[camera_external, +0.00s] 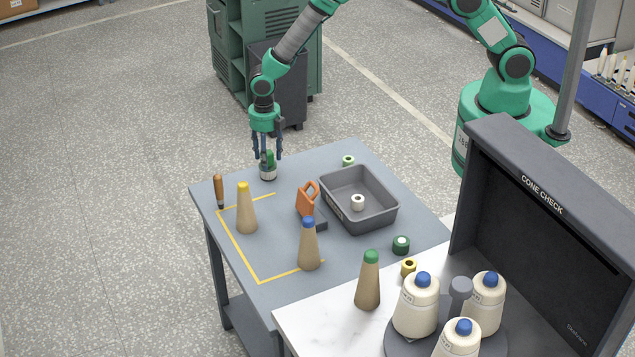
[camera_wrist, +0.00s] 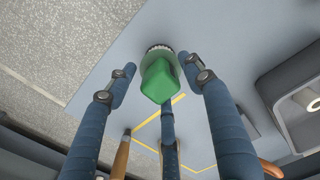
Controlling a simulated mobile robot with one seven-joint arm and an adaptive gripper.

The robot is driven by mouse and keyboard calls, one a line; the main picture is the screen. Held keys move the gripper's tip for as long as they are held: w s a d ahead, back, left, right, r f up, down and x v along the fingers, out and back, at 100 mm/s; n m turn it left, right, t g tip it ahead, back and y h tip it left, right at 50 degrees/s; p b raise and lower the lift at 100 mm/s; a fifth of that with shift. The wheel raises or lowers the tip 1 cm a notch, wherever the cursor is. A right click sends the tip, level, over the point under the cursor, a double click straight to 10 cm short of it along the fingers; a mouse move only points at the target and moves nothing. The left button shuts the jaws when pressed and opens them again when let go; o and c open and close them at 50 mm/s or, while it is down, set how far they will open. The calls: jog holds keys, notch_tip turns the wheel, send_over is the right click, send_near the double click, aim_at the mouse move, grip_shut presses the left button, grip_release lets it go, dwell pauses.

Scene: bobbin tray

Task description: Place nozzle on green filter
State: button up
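My gripper (camera_external: 267,155) points down over the far left corner of the table. Its blue fingers are spread and open in the wrist view (camera_wrist: 158,72). A small piece with a green top and a pale, dark-rimmed base (camera_external: 268,172) stands below and between the fingertips. In the wrist view its green top (camera_wrist: 160,82) lies between the fingers, with gaps at the sides; I see no clear grip. No part is plainly a nozzle or a green filter. Other green pieces are a dark green spool (camera_external: 401,244) and a small green ring (camera_external: 348,160).
A grey bin (camera_external: 385,222) holds a white spool (camera_external: 358,202). Near it stand an orange-handled tool (camera_external: 307,198), a yellow-topped cone (camera_external: 246,212), a blue-topped cone (camera_external: 309,247) and a brown-handled tool (camera_external: 219,190). A green-topped cone (camera_external: 369,283) stands on the white counter.

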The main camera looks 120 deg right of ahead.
notch_tip(320, 180, up, 12)
jog(key=p, duration=0.1)
jog(key=shift+r, duration=0.15)
dwell(0.6)
dwell(0.4)
